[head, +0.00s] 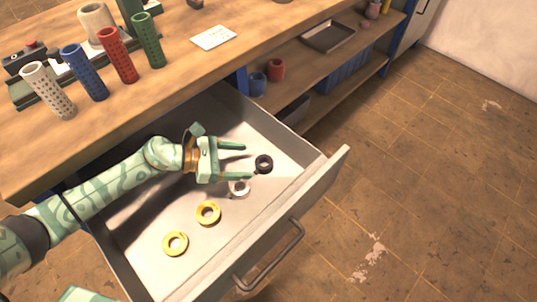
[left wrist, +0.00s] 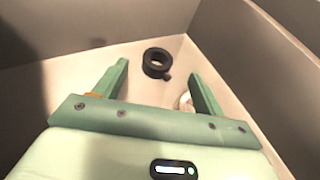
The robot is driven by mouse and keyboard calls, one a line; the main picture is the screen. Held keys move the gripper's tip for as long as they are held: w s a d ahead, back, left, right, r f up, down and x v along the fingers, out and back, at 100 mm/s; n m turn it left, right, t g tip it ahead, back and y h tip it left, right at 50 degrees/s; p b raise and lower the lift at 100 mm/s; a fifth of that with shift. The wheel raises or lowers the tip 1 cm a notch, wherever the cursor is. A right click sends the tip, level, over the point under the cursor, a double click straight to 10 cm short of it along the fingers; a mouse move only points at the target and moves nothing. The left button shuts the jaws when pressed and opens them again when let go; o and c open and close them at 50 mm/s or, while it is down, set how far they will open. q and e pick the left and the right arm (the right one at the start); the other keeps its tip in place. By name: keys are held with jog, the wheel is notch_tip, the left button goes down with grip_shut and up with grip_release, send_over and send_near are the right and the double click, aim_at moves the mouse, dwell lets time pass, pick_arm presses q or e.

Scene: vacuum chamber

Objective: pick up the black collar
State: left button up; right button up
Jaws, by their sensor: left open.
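The black collar (head: 264,163) is a small dark ring lying on the floor of the open drawer, near its far right corner. In the left wrist view the black collar (left wrist: 156,63) lies ahead of the fingertips, roughly between their lines, with a small knob on its side. My left gripper (head: 248,161) is open and empty inside the drawer, its fingers pointing right toward the collar. It also shows in the left wrist view (left wrist: 159,69). The collar appears just beyond the fingertips; contact is not visible. My right gripper is not in view.
A silver collar (head: 239,188) lies close by the lower finger, partly hidden. Two yellow collars (head: 208,213) lie nearer in the drawer (head: 318,178), whose walls surround the gripper. Several coloured perforated tubes stand on the wooden bench (head: 190,85). The floor at right is clear.

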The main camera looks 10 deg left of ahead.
aim_at(269, 162)
pick_arm(q)
jog(key=x, duration=0.3)
jog(key=shift+a+f+b, duration=0.1)
jog(key=shift+b, duration=0.3)
jog(key=x, duration=0.2)
jog(key=shift+w+d+f+b, duration=0.15)
jog(key=shift+d+f+b, duration=0.05)
jog(key=shift+f+b, duration=0.2)
jog(key=shift+w+d, duration=0.2)
jog(key=shift+d, duration=0.15)
jog(key=shift+c, duration=0.3)
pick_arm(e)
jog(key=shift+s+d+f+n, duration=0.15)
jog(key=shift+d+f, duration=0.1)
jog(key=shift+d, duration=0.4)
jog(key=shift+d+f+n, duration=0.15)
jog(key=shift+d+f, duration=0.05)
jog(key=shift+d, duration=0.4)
